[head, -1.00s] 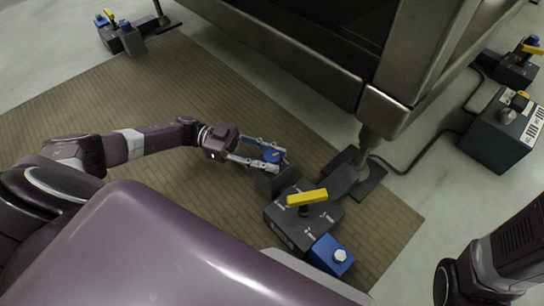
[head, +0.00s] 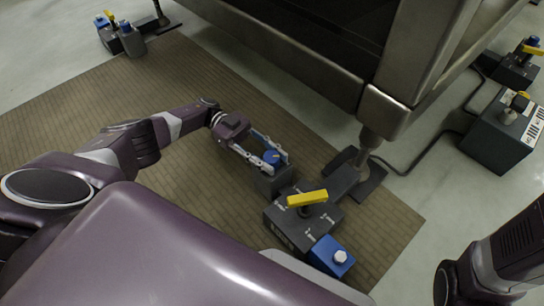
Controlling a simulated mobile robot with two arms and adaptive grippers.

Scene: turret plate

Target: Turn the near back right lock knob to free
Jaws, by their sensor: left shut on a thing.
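A blue lock knob (head: 271,157) sits on a dark grey block (head: 272,183) at the near side of the near floor unit, in the head view. My left gripper (head: 279,164) reaches in from the left with one finger on each side of this knob and is shut on it. The fingers hide part of the knob, and I cannot read its setting. My right arm shows at the lower right, but its gripper is out of view.
The near unit (head: 325,221) carries a yellow handle (head: 307,198) and a blue box with a white knob (head: 340,256). A large metal machine (head: 395,108) stands on a leg behind it. Similar units stand at the far left (head: 132,42) and far right (head: 512,70). The brown mat (head: 90,100) is mostly clear.

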